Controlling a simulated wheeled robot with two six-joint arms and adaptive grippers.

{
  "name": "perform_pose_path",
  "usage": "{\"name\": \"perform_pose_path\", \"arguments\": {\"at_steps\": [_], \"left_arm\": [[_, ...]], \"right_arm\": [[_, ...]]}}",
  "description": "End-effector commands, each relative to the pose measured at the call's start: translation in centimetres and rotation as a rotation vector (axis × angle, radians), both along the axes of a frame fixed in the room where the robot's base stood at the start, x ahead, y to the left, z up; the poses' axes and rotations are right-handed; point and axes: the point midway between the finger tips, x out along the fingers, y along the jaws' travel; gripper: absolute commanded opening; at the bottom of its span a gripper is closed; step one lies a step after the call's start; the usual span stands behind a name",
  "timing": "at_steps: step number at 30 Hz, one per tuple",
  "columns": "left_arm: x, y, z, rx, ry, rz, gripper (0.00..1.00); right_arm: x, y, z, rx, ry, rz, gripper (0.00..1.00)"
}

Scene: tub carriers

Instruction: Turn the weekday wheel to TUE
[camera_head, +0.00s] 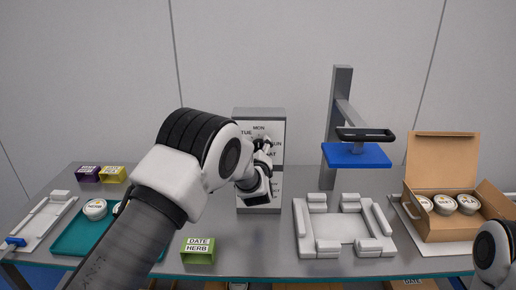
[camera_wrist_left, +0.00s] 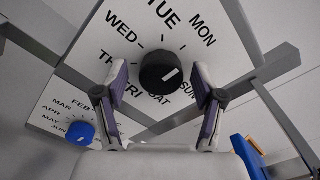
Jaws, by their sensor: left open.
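The weekday wheel is a black knob (camera_wrist_left: 160,72) on a white panel (camera_wrist_left: 75,60) with day names around it. In the left wrist view TUE is at the top, MON at upper right, WED at upper left. In the head view my left gripper (camera_head: 263,148) is in front of the grey box (camera_head: 258,113) carrying the panel and hides the knob.
A blue knob (camera_wrist_left: 80,132) with month names sits beside the weekday wheel. On the table stand a teal tray (camera_head: 70,240), a green label block (camera_head: 198,252), a white fixture (camera_head: 303,230), a stand with a blue plate (camera_head: 355,156) and an open cardboard box (camera_head: 445,150).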

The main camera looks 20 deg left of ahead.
Motion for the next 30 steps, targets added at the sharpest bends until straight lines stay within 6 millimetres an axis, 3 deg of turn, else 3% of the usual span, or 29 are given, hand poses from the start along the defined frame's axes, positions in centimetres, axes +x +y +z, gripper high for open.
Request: {"name": "perform_pose_path", "arguments": {"at_steps": [1,5,6,19,30], "left_arm": [[0.0,0.0,0.0,0.0,0.0,0.0,0.59],[0.0,0.0,0.0,0.0,-0.001,-0.001,0.12],[0.0,0.0,0.0,-0.001,-0.001,-0.001,0.09],[0.0,0.0,0.1,-0.048,-0.018,0.0,0.09],[0.0,0.1,0.0,-0.279,-0.088,0.0,0.09]], "right_arm": [[0.0,0.0,0.0,0.0,0.0,0.0,0.4],[0.0,0.0,0.0,0.0,0.0,0.0,0.4],[0.0,0.0,0.0,0.0,0.0,0.0,0.4],[0.0,0.0,-0.5,0.0,0.0,0.0,0.4],[0.0,0.0,-2.3,0.0,0.0,0.0,0.4]]}}
